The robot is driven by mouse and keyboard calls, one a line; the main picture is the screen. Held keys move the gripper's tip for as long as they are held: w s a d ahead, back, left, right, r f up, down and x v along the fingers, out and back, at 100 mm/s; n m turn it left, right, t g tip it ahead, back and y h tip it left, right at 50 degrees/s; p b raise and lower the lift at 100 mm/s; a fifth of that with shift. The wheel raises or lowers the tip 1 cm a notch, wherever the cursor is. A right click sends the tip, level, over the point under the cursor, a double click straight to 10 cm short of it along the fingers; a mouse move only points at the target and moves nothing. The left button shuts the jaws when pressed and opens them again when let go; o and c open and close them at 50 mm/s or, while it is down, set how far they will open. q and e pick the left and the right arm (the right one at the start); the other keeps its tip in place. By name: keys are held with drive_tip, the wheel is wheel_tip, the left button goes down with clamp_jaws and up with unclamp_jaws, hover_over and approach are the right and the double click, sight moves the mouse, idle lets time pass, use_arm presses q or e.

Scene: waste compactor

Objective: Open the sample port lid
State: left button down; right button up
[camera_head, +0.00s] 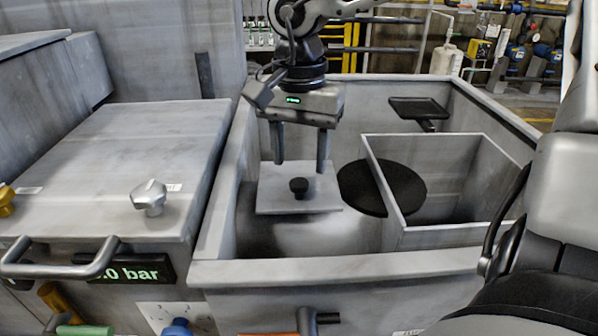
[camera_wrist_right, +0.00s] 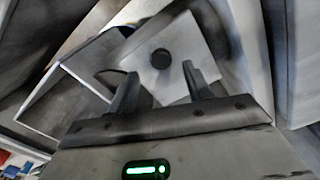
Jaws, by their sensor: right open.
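The sample port lid (camera_head: 270,196) is a square light-grey plate with a black knob (camera_head: 298,186) at its middle. It lies flat inside the open grey bin, on a rounded grey surface. My right gripper (camera_head: 300,166) hangs above the lid, pointing down. Its two fingers are apart, with the knob below and between them, and nothing is held. In the right wrist view the lid (camera_wrist_right: 182,78) and knob (camera_wrist_right: 161,58) show just beyond the open fingertips (camera_wrist_right: 160,72). The knob appears apart from both fingers. My left gripper is not in view.
A black disc (camera_head: 408,186) and an open grey box (camera_head: 440,240) stand right of the lid. A black paddle (camera_head: 418,107) is at the back wall. The bin's front rim (camera_head: 330,268) and left wall enclose the lid. A cabinet with a silver knob (camera_head: 149,196) is at left.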

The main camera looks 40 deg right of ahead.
sight(299, 181)
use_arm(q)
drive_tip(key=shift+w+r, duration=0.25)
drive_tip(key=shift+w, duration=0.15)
use_arm(e)
drive_tip(key=shift+w+f, duration=0.1)
drive_tip(key=shift+f, duration=2.05)
clamp_jaws()
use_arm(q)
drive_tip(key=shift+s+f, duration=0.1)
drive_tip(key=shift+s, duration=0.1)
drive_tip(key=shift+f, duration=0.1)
use_arm(e)
drive_tip(key=shift+w+r, duration=0.1)
drive_tip(key=shift+r, duration=0.1)
